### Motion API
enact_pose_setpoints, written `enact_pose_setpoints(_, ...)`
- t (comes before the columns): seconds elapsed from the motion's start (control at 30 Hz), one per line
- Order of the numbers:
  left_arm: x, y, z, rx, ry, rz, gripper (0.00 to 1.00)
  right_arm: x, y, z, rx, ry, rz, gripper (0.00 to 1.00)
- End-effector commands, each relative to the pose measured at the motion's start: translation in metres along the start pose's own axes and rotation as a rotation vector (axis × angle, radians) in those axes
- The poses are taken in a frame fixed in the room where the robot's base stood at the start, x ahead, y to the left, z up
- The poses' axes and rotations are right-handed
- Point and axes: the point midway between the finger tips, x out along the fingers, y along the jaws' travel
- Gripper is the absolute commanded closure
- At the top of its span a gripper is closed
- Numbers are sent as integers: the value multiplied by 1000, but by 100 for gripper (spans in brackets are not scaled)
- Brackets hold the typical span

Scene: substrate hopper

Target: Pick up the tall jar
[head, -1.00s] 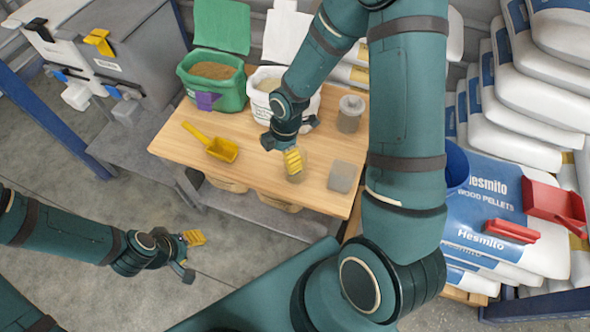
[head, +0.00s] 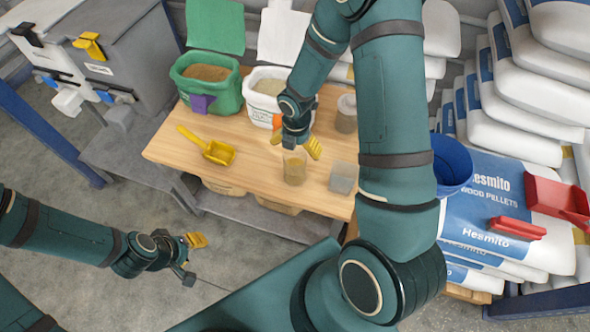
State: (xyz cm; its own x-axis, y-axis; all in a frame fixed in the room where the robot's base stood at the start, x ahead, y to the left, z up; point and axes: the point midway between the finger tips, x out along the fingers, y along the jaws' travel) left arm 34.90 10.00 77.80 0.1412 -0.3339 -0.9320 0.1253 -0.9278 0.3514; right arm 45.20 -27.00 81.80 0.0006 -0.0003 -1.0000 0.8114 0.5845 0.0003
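A clear jar with tan contents (head: 295,170) stands upright near the table's front edge. A taller-looking lidded jar (head: 347,115) stands at the back right, partly hidden by my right arm. I cannot tell for certain which is the tall jar. My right gripper (head: 296,145) points down over the table, just behind and above the front jar in the picture. Its yellow-padded fingers are apart, with nothing seen between them; contact with the jar cannot be told. My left gripper (head: 191,260) is open and empty, away from the table at the lower left.
A square clear container (head: 343,178) stands right of the front jar. A yellow scoop (head: 212,150) lies at left on the wooden table (head: 258,185). A green bag (head: 212,95) and a white bag (head: 262,107) stand behind. A blue bucket (head: 452,165) is at right.

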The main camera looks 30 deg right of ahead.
Motion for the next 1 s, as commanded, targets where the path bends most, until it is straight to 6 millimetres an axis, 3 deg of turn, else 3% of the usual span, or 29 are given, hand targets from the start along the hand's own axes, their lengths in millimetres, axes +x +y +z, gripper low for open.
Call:
enact_pose_setpoints(0.33, 10, -4, 4, 3, -9, 1, 53, 45, 4, 2, -1, 2, -1, 0)
enact_pose_setpoints(0.67, 11, -4, 5, 4, -11, 1, 53, 51, 4, 2, 0, 1, 1, 0)
enact_pose_setpoints(0.77, 11, -4, 5, 4, -11, 1, 53, 51, 4, 2, 0, 1, 1, 28)
enact_pose_setpoints(0.87, 11, -4, 5, 3, -11, 1, 53, 51, 4, 2, 0, 1, 1, 63)
enact_pose_setpoints(0.9, 11, -4, 5, 3, -11, 1, 53, 51, 4, 2, 0, 1, 1, 68)
enact_pose_setpoints(1.0, 11, -4, 5, 3, -11, 1, 53, 51, 4, 2, 0, 1, 1, 68)
